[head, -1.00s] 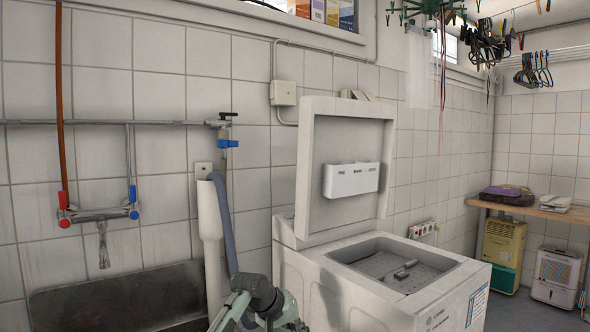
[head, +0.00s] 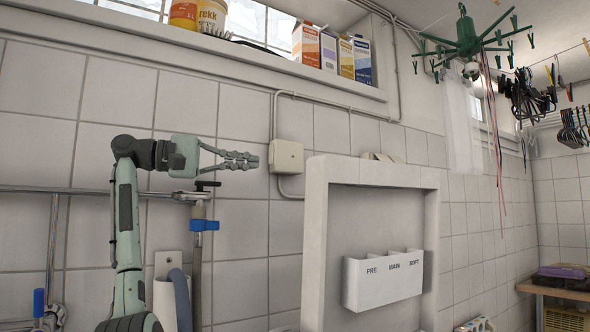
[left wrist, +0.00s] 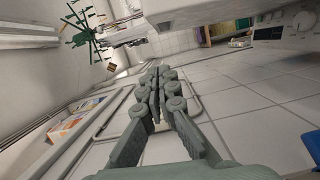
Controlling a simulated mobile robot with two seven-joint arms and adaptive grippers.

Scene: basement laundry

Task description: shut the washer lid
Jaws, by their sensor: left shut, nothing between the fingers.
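The washer lid (head: 317,235) stands upright and open in the head view, right of centre. Its inner side faces me and carries a white three-part dispenser marked PRE, MAIN and SOFT (head: 383,280). The washer's body and tub are below the head view. My left gripper (head: 252,160) is raised left of the lid, near the height of its top edge, fingers pointing right. It is shut and empty, apart from the lid. Its closed fingers also show in the left wrist view (left wrist: 160,75). My right gripper is not in view.
A wall box (head: 287,157) with a cable is just right of my left gripper's tips. A windowsill (head: 250,42) holds several cartons. A green hanging dryer (head: 467,40) hangs at upper right.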

